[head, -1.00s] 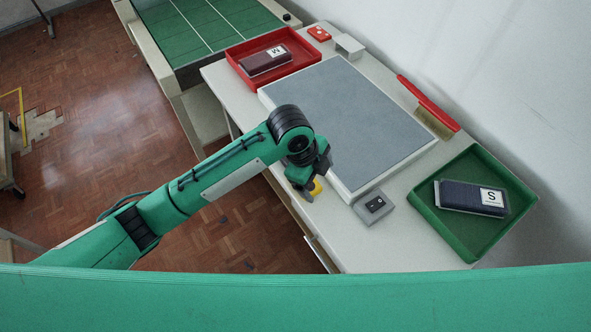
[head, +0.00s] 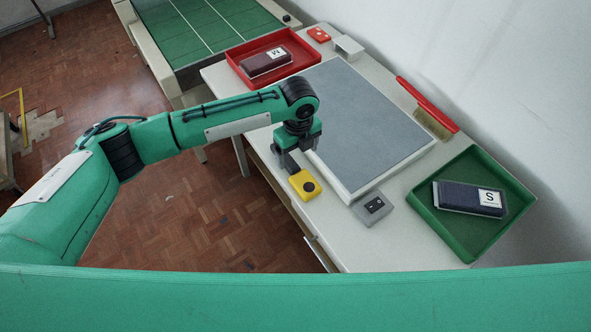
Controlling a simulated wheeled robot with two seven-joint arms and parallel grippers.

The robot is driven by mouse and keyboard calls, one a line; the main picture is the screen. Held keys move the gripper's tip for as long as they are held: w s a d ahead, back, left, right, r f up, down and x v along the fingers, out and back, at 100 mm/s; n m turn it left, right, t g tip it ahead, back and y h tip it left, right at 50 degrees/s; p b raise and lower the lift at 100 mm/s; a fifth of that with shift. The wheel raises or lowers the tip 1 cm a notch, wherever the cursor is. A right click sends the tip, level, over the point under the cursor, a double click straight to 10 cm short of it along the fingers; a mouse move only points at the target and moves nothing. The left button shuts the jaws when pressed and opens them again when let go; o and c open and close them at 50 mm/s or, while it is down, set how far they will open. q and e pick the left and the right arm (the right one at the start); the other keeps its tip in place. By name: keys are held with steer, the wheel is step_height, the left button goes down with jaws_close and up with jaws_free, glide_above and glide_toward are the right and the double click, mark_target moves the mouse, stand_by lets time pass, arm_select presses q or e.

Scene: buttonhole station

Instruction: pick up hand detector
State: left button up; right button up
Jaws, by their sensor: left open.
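A small yellow box with a round black spot (head: 304,185), which looks like the hand detector, lies on the pale table near its front edge, left of a grey switch box (head: 372,207). My left gripper (head: 287,165) is open and points down just behind and left of the yellow box. Its fingers look empty. One fingertip shows close to the box's upper edge; I cannot tell whether they touch. My right gripper is not in view.
A grey padded board (head: 365,130) fills the table's middle. A red tray (head: 240,50) holds a dark M block, and a green tray (head: 465,245) holds a dark S block. A red-handled brush (head: 428,103) lies by the wall. A green bar of mine crosses the bottom.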

mark_target(296, 169)
arm_select(q)
step_height(296, 169, down, 4)
steer(key=shift+r, duration=0.15)
steer(key=f+p, duration=0.1)
steer(key=f, duration=0.2)
steer(key=f+p, duration=0.1)
steer(key=shift+w+a+f+p, duration=0.15)
steer(key=shift+a+f+p, duration=0.05)
steer(key=shift+a+p, duration=0.1)
steer(key=shift+f, duration=0.6)
steer(key=c, duration=1)
steer(key=shift+c, duration=1)
steer(key=shift+r, duration=0.15)
